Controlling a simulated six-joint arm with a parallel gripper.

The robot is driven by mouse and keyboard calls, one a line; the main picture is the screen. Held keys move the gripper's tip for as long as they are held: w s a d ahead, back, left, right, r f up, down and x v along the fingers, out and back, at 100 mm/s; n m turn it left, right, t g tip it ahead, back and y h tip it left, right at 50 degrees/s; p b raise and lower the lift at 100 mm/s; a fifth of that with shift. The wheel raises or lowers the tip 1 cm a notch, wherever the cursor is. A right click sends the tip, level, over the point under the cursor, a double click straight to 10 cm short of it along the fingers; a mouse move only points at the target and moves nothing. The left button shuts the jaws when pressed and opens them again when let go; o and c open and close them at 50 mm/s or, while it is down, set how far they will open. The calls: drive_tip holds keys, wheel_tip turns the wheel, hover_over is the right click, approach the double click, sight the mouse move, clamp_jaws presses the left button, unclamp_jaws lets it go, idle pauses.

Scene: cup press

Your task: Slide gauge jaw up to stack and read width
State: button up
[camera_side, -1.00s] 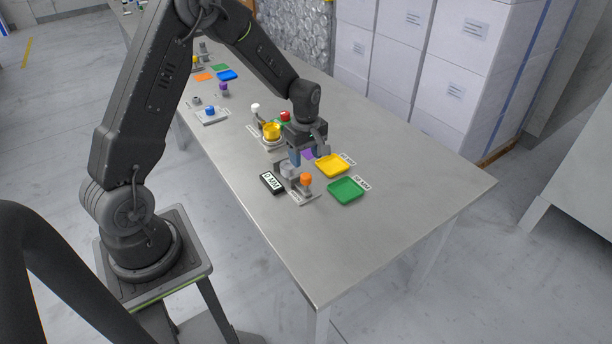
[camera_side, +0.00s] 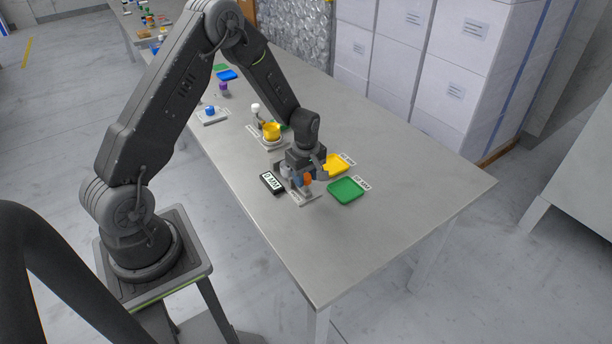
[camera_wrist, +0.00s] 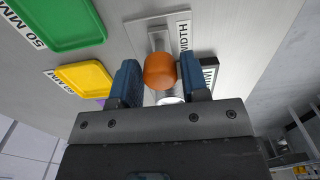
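The gauge (camera_side: 306,197) is a pale plate with an orange knob (camera_side: 308,179) on its jaw. Its black-framed display (camera_side: 272,183) reads 0 MM. My gripper (camera_side: 303,175) is low over the gauge. In the wrist view, its two blue fingers (camera_wrist: 160,80) stand on either side of the orange knob (camera_wrist: 160,70), apart and close to it; I cannot make out contact. A pale, round-ended piece (camera_wrist: 170,99) lies just beyond the knob, partly hidden by my gripper. I cannot make out a stack clearly.
A green tray (camera_side: 346,190) and a yellow tray (camera_side: 337,163), with MM labels, lie right of the gauge. A blue knob (camera_side: 210,111) is farther left. The table front is clear.

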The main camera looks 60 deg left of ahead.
drive_tip(key=c, duration=0.4)
drive_tip(key=shift+a, duration=2.3)
drive_tip(key=o, duration=0.7)
drive_tip(key=shift+d, duration=0.1)
drive_tip(key=shift+o, duration=0.2)
wheel_tip(320, 180, up, 14)
